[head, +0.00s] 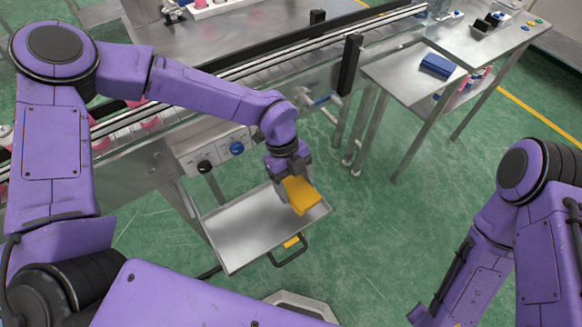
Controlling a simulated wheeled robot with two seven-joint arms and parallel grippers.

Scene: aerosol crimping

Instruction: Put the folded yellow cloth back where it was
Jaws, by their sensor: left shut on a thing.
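The folded yellow cloth (301,195) is held in my left gripper (289,172), which is shut on it. The gripper points down, and the cloth appears above the right part of a grey metal tray (232,238). I cannot tell whether the cloth touches the tray. The tray's visible surface is otherwise bare. My right arm is at the right edge, and its gripper is not in view.
A conveyor (270,70) with a metal side runs behind the tray. A control box (212,150) with black and blue knobs hangs above it. A handle (289,252) juts from the tray's front. A side table (405,72) holds a folded blue cloth (437,65).

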